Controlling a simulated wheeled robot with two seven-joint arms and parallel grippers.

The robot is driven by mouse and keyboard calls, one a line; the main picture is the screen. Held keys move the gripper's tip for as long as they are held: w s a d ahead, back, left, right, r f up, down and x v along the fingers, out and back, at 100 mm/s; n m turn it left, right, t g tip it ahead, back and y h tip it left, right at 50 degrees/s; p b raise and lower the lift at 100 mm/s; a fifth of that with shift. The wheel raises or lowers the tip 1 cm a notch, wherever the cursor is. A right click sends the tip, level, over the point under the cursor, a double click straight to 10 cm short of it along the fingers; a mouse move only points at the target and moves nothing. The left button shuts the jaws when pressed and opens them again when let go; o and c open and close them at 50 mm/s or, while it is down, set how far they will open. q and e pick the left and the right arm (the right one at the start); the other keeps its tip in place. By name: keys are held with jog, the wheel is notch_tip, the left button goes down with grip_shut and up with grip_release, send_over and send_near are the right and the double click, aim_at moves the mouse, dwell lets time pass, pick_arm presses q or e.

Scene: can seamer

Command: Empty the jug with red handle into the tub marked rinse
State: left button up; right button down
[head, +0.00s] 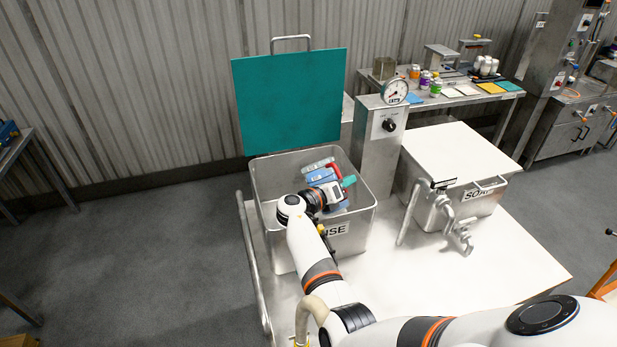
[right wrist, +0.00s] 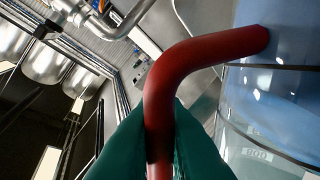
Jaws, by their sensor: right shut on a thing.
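The tub marked rinse (head: 358,215) is an open steel box; my arm hides part of its label. The jug (head: 318,173) is inside the tub's outline, at or above the opening, and looks tilted. It is clear and bluish with a red handle (head: 333,164). In the right wrist view the red handle (right wrist: 205,52) runs between my right gripper's teal fingers (right wrist: 160,125), and the jug's marked clear wall (right wrist: 262,130) is at the right. My right gripper (head: 345,183) is shut on the handle. I cannot tell whether liquid is flowing. My left gripper is out of view.
The rinse tub's teal lid (head: 290,100) stands raised behind it. A steel post with a gauge (head: 394,91) and knob stands to the right. Beyond it is a covered soak tub (head: 455,150) with a tap. The white bench top (head: 480,265) in front is clear.

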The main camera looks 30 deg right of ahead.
dwell(0.3)
jog(key=r+p, duration=0.2)
jog(key=shift+w+n+p, duration=0.25)
jog(key=shift+n+p, duration=0.05)
jog(key=shift+w+r+n+p, duration=0.15)
jog(key=shift+r+n+p, duration=0.25)
jog(key=shift+p, duration=0.1)
jog(key=shift+f, duration=0.1)
jog(key=shift+w+a+r+n+g, duration=0.1)
jog(key=shift+w+r+n+g, duration=0.15)
jog(key=shift+r+n, duration=0.25)
jog(key=shift+w+r+n+g, duration=0.15)
jog(key=shift+w+r+n, duration=0.25)
jog(key=shift+r, duration=0.2)
jog(key=shift+s, duration=0.1)
